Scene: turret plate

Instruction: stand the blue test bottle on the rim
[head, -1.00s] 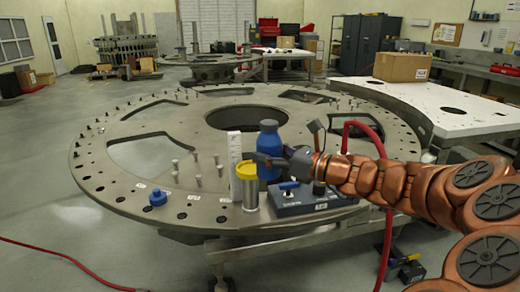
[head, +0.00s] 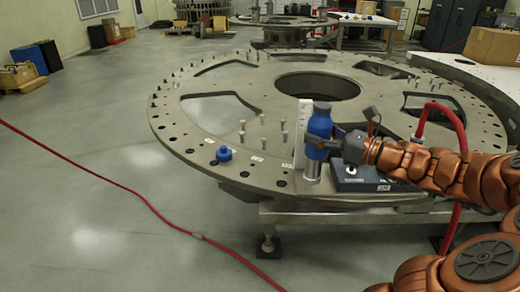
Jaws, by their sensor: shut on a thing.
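The blue test bottle (head: 318,130) is upright in my gripper (head: 331,143), whose fingers are shut on it from the right. It shows in front of or above a silver cylinder (head: 312,170), and its base seems to overlap the cylinder's top, so I cannot tell whether they touch. The big grey turret plate (head: 205,150) has a broad flat rim with studs and dark holes. A small blue capped piece (head: 224,155) sits on the rim to the left.
A white upright strip (head: 301,133) stands just left of the bottle. A dark control box (head: 362,178) is on the rim to the right. A red hose (head: 450,114) arches behind my arm. Several pins (head: 263,130) stand on the plate. Red cable (head: 140,193) crosses the floor.

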